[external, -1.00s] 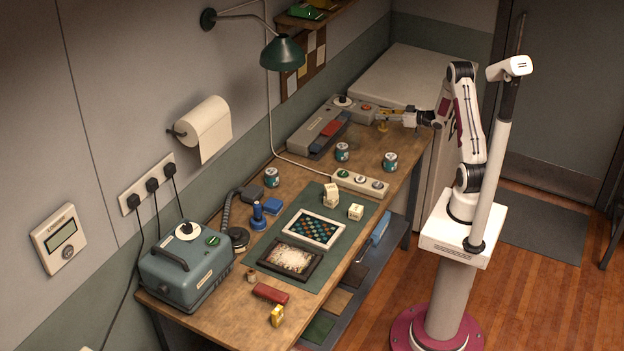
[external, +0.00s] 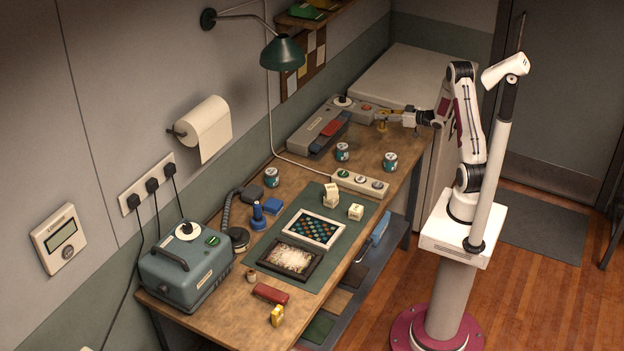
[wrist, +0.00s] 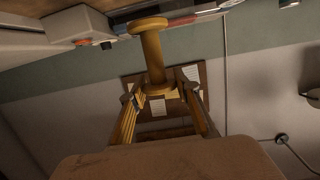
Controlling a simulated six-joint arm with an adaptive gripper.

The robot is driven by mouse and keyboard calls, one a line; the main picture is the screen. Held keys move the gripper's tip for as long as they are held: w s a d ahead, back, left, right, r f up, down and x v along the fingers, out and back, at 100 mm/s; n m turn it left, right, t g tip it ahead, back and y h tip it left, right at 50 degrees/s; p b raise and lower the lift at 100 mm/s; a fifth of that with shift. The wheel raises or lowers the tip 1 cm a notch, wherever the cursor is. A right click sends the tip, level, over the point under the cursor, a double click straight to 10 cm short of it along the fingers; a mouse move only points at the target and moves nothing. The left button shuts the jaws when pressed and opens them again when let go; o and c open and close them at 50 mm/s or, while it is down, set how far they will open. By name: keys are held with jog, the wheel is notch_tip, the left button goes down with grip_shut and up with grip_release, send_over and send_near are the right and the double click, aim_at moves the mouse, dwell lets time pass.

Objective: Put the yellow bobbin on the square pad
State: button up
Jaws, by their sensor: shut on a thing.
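My gripper (external: 388,115) is at the far right end of the workbench, shut on the yellow bobbin (external: 382,126). In the wrist view the bobbin (wrist: 152,55) is a spool with a round flange at each end, and the fingertips (wrist: 160,97) close around one end of it. The external view is too small to tell whether the bobbin touches the bench. I cannot pick out the square pad with certainty. A small dark flat piece (external: 252,194) and a blue one (external: 272,206) lie near the middle of the bench.
A grey device (external: 318,132) with a red part stands left of my gripper. Several teal-and-white tins, one nearby (external: 390,161), stand on the bench. A button strip (external: 360,184) and a green mat (external: 345,250) with framed pieces lie nearer. Bare wood shows between.

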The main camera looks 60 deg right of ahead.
jog(key=w+a+r+n+y, duration=0.1)
jog(key=w+a, duration=0.6)
jog(key=a, duration=1.3)
jog(key=w+a+r+n+g+y, duration=0.1)
jog(key=w+a, duration=0.5)
jog(key=a, duration=1.5)
jog(key=w+a+r+n+y, duration=0.2)
jog(key=w+a, duration=0.5)
jog(key=a, duration=1.3)
jog(key=shift+w+a+r+y, duration=0.15)
jog(key=shift+w+a+y, duration=0.2)
jog(key=shift+y, duration=0.55)
notch_tip(320, 180, down, 6)
jog(key=shift+f, duration=0.2)
